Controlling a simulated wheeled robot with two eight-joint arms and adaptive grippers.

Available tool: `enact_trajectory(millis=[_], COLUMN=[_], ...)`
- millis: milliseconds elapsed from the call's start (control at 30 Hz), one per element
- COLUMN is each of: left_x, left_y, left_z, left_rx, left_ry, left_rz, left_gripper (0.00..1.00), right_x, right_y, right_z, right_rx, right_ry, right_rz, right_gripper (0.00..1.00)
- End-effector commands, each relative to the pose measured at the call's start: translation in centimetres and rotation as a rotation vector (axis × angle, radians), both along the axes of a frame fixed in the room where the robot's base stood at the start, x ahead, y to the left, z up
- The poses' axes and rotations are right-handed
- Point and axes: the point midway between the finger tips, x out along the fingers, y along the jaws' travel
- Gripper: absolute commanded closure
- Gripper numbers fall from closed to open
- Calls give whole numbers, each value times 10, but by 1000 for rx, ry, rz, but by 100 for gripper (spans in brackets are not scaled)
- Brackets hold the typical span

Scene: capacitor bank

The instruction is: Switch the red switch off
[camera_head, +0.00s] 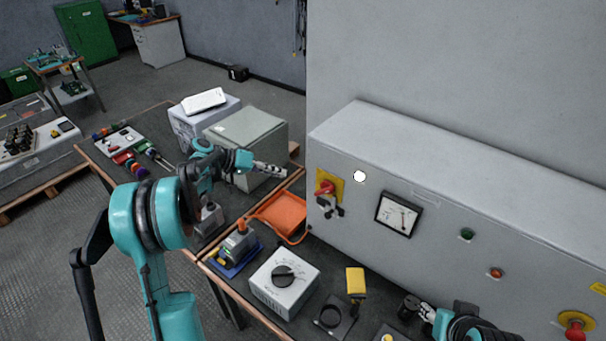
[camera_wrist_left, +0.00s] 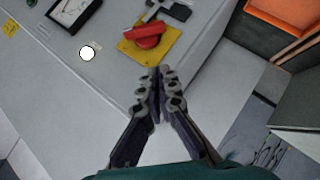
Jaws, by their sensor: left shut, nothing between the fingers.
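The red switch (camera_head: 326,187) is a red rotary handle on a yellow plate at the left end of the grey cabinet's front. In the left wrist view the red handle (camera_wrist_left: 148,36) lies across its yellow plate (camera_wrist_left: 150,55). My left gripper (camera_head: 284,172) is shut and empty, a little left of the switch in the head view. In the left wrist view its fingertips (camera_wrist_left: 160,72) meet just below the plate; I cannot tell whether they touch it. My right gripper (camera_head: 427,312) is partly in view at the bottom right, and its jaws are unclear.
A lit white lamp (camera_head: 359,176) and a meter (camera_head: 399,214) are right of the switch. Another red knob (camera_head: 575,328) on yellow is at the lower right. An orange tray (camera_head: 283,212) and a dial box (camera_head: 284,282) stand on the bench below.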

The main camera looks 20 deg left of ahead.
Motion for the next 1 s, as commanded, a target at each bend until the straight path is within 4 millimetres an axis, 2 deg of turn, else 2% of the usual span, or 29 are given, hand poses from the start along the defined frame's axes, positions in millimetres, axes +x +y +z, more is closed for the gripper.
enact_trajectory(millis=[367, 533, 667, 1000], left_x=[2, 6, 15, 51], left_y=[4, -2, -16, -67], left_z=[-1, -5, -15, -51], left_rx=[-9, -9, -8, -7], left_ry=[-9, -7, -7, -8], left_rz=[-3, -4, -5, -6], left_gripper=[100, 100, 100, 100], right_x=[0, 0, 0, 0], right_y=[0, 0, 0, 0], right_z=[1, 0, -2, -11], right_rx=[0, 0, 0, 0], right_ry=[0, 0, 0, 0], right_rz=[0, 0, 0, 0], right_gripper=[60, 60, 60, 60])
